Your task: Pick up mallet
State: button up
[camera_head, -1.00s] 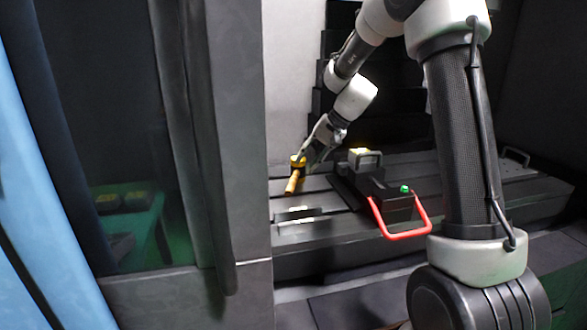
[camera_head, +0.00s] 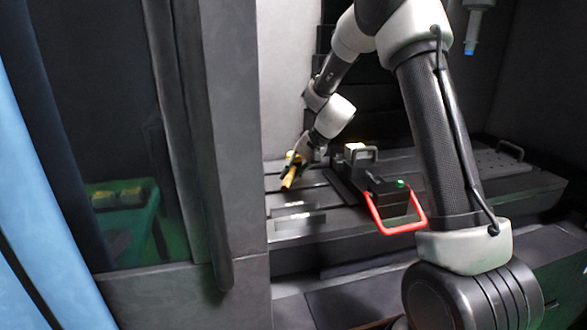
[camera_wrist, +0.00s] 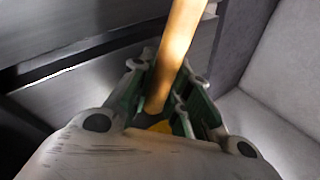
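The mallet has a pale wooden handle (camera_head: 289,179) and a yellow part near my gripper. It is over the slotted machine table at the left, with the handle slanting down toward the front. My gripper (camera_head: 297,157) is at the mallet's upper end. In the wrist view the handle (camera_wrist: 172,60) runs up between the green-lined fingers of my gripper (camera_wrist: 163,100), which close on it from both sides. A bit of yellow (camera_wrist: 161,127) shows below the handle's end, between the fingers; the rest of the mallet's head is hidden.
Flat metal pieces (camera_head: 300,222) lie on the table in front of the mallet. A dark fixture with a red handle (camera_head: 397,222) and green button stands to the right. A grey pillar (camera_head: 225,130) rises close on the left.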

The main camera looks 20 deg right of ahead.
aim_at(292, 169)
grip_shut()
notch_tip(292, 169, up, 10)
jog(key=shift+r, duration=0.1)
dwell(0.4)
notch_tip(292, 169, up, 9)
dwell(0.7)
jog(key=shift+d, duration=0.1)
